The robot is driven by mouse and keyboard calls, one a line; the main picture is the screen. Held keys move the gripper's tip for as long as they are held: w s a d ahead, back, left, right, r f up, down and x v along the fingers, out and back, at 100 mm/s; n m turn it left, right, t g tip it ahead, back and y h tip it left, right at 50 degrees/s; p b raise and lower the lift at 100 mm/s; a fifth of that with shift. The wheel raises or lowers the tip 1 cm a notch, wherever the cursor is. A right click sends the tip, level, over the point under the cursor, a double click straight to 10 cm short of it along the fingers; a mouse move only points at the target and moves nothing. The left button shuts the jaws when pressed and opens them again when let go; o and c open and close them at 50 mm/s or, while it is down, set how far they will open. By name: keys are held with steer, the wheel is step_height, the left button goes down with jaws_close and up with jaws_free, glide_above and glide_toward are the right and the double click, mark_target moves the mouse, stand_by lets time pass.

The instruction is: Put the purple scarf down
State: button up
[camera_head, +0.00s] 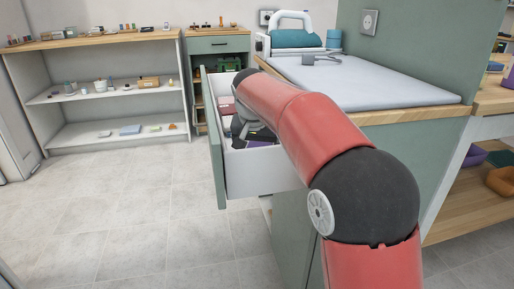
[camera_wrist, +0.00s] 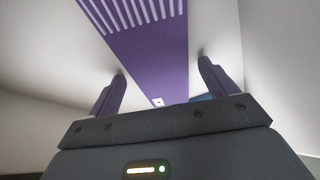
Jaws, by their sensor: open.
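The purple scarf (camera_wrist: 150,50) fills the middle of the wrist view as a flat strip with white stripes at its far end and a small white tag near my gripper. My gripper (camera_wrist: 161,70) is open, with one finger on either side of the strip; I see no finger closed on it. In the head view, my gripper (camera_head: 243,130) is inside the open drawer, partly hidden by my red arm. A small purple patch (camera_head: 262,143) shows in the drawer beside it, probably the scarf. The drawer's white side wall (camera_head: 262,174) is in front of it.
A dark red item (camera_head: 226,106) lies at the drawer's far end. A bit of blue (camera_wrist: 203,98) shows by the right finger. The grey-topped counter (camera_head: 370,85) stands right of the drawer. Shelves (camera_head: 110,105) stand at the back left. The tiled floor (camera_head: 130,200) is clear.

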steer(key=shift+r, duration=0.1)
steer(key=shift+r, duration=0.3)
steer(key=p+v, duration=0.1)
steer(key=v, duration=1)
steer(key=shift+s+r+p, duration=0.2)
steer(key=shift+s+p, duration=0.05)
steer(key=shift+p, duration=0.15)
steer(key=shift+d, duration=0.1)
